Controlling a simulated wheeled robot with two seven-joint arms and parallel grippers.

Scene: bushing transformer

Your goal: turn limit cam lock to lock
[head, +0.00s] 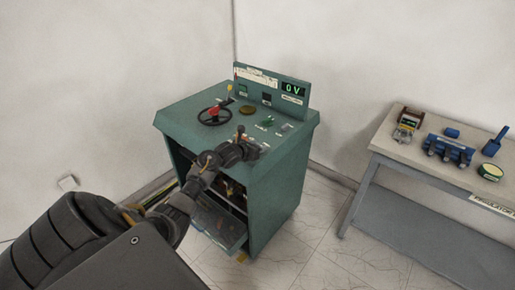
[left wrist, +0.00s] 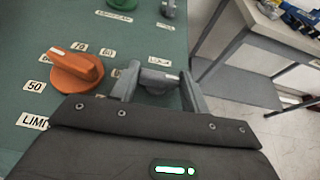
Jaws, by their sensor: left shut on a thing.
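The green transformer cabinet (head: 275,185) stands in the middle of the head view. My left gripper (head: 241,134) reaches over its sloped top panel at the near right corner. In the left wrist view my left gripper (left wrist: 158,86) has one finger on each side of a small grey knob with a white mark, the limit cam lock (left wrist: 159,76), and is shut on it. A small white label sits just beyond the knob; its word is hard to read. The knob is hidden behind the gripper in the head view. My right gripper is not in view.
An orange dial (left wrist: 76,72) with number labels sits close left of the gripper. A side table (head: 400,152) with tools stands at right.

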